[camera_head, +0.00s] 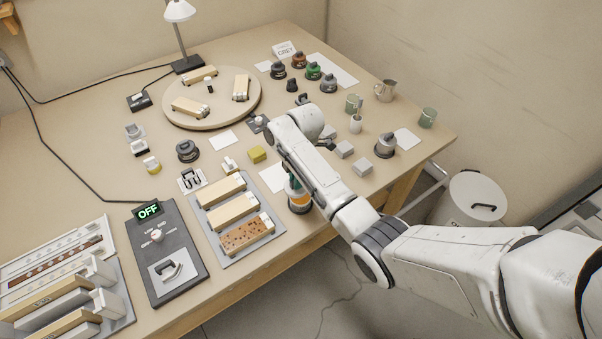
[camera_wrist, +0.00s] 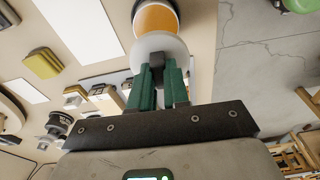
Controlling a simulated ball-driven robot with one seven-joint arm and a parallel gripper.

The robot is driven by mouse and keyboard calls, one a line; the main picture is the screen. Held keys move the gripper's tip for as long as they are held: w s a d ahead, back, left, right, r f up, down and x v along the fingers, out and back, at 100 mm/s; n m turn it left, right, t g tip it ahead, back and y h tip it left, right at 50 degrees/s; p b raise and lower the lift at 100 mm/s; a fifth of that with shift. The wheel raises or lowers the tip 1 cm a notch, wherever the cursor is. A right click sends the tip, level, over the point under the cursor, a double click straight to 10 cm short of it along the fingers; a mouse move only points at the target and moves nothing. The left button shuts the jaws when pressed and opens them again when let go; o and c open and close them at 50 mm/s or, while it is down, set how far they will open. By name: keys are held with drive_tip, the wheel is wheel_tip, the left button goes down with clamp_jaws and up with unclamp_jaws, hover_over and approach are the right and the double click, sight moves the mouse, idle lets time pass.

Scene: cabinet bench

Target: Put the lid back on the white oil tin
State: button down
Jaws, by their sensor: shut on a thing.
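My gripper (camera_wrist: 163,85) has green fingers shut on the dark knob of a round white lid (camera_wrist: 180,47). Just beyond the lid in the wrist view is a round thing with an orange band and white (camera_wrist: 156,18), which I take to be the white oil tin. In the head view the tin (camera_head: 299,201) stands near the bench's front right edge, by a white sheet, with my gripper (camera_head: 292,184) over it. My arm hides part of it. I cannot tell whether the lid touches the tin or how squarely it lies.
A grey tray (camera_head: 237,244) with wooden blocks lies left of the tin. A yellow block (camera_head: 257,154) and grey blocks (camera_head: 362,167) are nearby. A grey dark-topped container (camera_head: 386,146) stands to the right. A white bin (camera_head: 475,207) stands on the floor beyond the bench edge.

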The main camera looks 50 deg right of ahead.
drive_tip(key=shift+s+d, duration=0.15)
drive_tip(key=shift+d, duration=0.45)
drive_tip(key=shift+d+f+n, duration=0.15)
drive_tip(key=shift+d+n, duration=0.05)
drive_tip(key=shift+n, duration=0.1)
wheel_tip(320, 180, down, 4)
drive_tip(key=b, duration=0.4)
drive_tip(key=shift+f+b, duration=0.2)
drive_tip(key=shift+b, duration=0.15)
drive_tip(key=shift+f+b, duration=0.5)
drive_tip(key=shift+f, duration=0.3)
drive_tip(key=shift+p, duration=0.45)
drive_tip(key=shift+f, duration=0.15)
idle(1.2)
